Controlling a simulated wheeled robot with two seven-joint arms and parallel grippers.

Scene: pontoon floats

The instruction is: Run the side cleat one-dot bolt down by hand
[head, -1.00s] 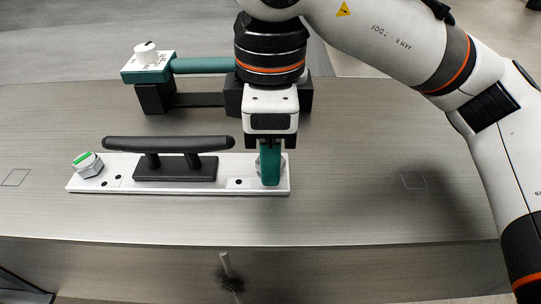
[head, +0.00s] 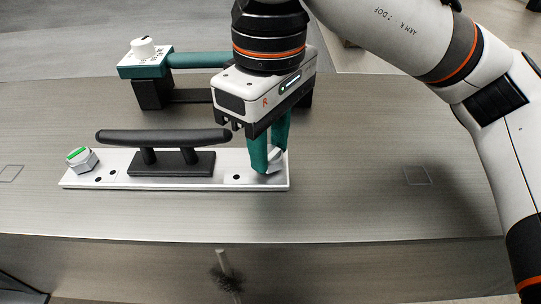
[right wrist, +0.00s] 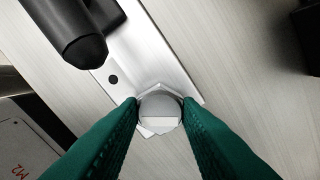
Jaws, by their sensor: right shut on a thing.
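A black side cleat (head: 165,140) stands on a white plate (head: 215,181) on the table. My right gripper (head: 268,160) has its green fingers closed on a silver hex bolt (head: 274,161) at the plate's right end. The right wrist view shows the bolt head (right wrist: 160,108) between both fingertips, with a pale strip on its top. I cannot make out any dots on it, or how far its shank is in. A second hex bolt (head: 81,160) with a green bar on top sits tilted at the plate's left end. My left gripper is out of view.
Behind the cleat, a tool with a teal handle (head: 195,60) and a white dial (head: 143,48) rests on black stands (head: 153,93), partly hidden by my right arm. The table (head: 350,180) right of the plate is clear. A front edge runs below the plate.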

